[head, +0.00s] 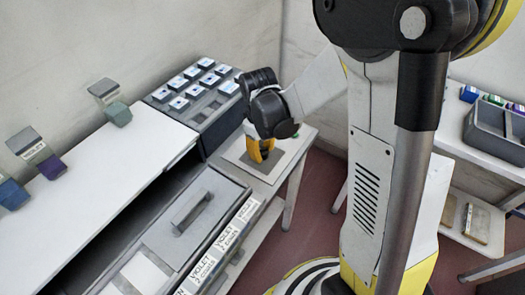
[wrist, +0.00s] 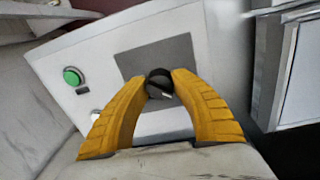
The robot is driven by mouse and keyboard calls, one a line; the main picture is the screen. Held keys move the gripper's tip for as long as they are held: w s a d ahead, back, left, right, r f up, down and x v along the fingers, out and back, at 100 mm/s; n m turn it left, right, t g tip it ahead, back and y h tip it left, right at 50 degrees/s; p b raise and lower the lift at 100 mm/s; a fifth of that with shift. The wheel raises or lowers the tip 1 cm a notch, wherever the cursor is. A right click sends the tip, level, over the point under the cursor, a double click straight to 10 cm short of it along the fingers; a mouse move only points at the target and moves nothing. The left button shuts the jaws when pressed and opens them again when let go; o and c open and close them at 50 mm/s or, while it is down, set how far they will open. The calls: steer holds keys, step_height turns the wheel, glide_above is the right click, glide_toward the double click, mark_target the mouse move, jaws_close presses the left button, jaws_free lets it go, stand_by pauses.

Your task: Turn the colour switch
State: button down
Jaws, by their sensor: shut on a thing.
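The colour switch (wrist: 160,83) is a round black knob with a pale pointer mark on its face. It stands on a light panel (wrist: 103,66), near the lower edge of a dark grey square, in the wrist view. My gripper (head: 261,153) points down over the panel (head: 236,150) in the head view. In the wrist view its yellow fingers are shut on the knob, one fingertip on each side. The pointer mark slants towards the lower right. In the head view the fingers and wrist hide the knob.
A green push button (wrist: 72,76) sits on the same panel, left of the knob. A rack of labelled cells (head: 200,95) stands behind the panel. A grey tray (head: 497,133) is on the right bench.

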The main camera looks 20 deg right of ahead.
mark_target(261, 153)
steer(key=shift+s, duration=0.1)
steer(key=c, duration=1)
jaws_free()
steer(key=shift+r, duration=0.1)
step_height(261, 153, up, 12)
steer(key=shift+s+a, duration=0.15)
steer(key=shift+a, duration=0.15)
steer(key=s+r+m+t, duration=0.5)
steer(key=s+m+t, duration=0.1)
steer(key=s, duration=0.6)
steer(key=shift+d+r+t+y, duration=0.2)
steer(key=shift+d+t+y, duration=0.1)
steer(key=shift+t, duration=0.1)
